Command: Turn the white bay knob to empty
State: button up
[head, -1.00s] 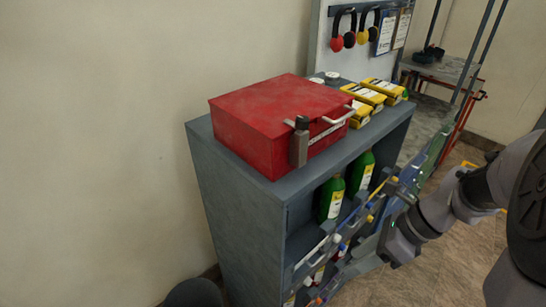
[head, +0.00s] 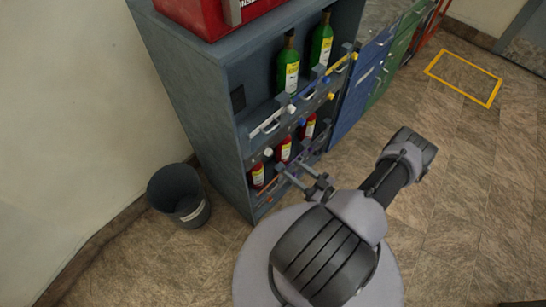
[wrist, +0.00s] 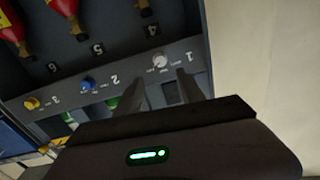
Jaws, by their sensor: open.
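The white bay knob (wrist: 159,60) sits on the grey rail by the number 1, in the upside-down wrist view. In the head view it is the small white knob (head: 268,152) at the left of the rail between the two shelves. The small lettering around it is unreadable. My gripper (wrist: 160,76) is open, its two fingers pointing at the rail on either side of the knob; I cannot tell whether they touch it. In the head view my gripper (head: 291,168) is in front of the lower shelf.
A blue knob (wrist: 88,84) and a yellow knob (wrist: 31,103) follow on the rail. Green bottles (head: 290,70) stand above; the upper-left bay holds none. Red bottles (head: 284,150) stand below. A white bar (head: 265,123) crosses the upper-left bay. A bin (head: 179,195) stands left.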

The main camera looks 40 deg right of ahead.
aim_at(271, 154)
jog(key=w, duration=0.3)
jog(key=w+a, duration=0.1)
jog(key=w, duration=0.2)
jog(key=w+b, duration=0.1)
jog(key=w, duration=0.2)
jog(key=shift+w+a, duration=0.15)
jog(key=shift+w, duration=0.1)
jog(key=shift+c, duration=0.5)
grip_shut()
